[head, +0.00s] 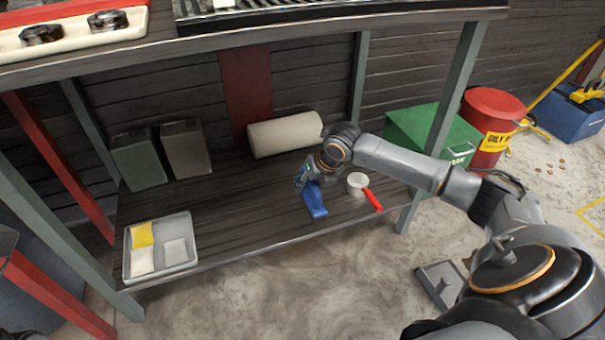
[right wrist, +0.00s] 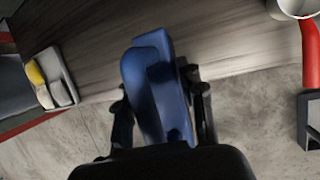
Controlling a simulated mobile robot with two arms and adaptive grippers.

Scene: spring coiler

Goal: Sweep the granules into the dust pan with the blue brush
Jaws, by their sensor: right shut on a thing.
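My right gripper (head: 306,178) is shut on the blue brush (head: 315,203) over the front part of the wooden lower shelf. In the right wrist view the brush (right wrist: 150,85) sits between the two dark fingers of the gripper (right wrist: 163,108). I cannot tell whether the brush touches the shelf. A grey pan-like thing, likely the dust pan (head: 437,282), lies on the floor in front of the bench, partly hidden by my right arm. Small copper-brown granules (head: 562,166) lie scattered on the floor at the far right. My left gripper is not in view.
On the shelf are a white cup-like thing (head: 357,182) with a red handle (head: 372,199), a white roll (head: 285,134), canisters (head: 139,160) and a tray (head: 190,221). A bench leg (head: 449,95), green box (head: 425,128) and red bin (head: 489,118) stand right.

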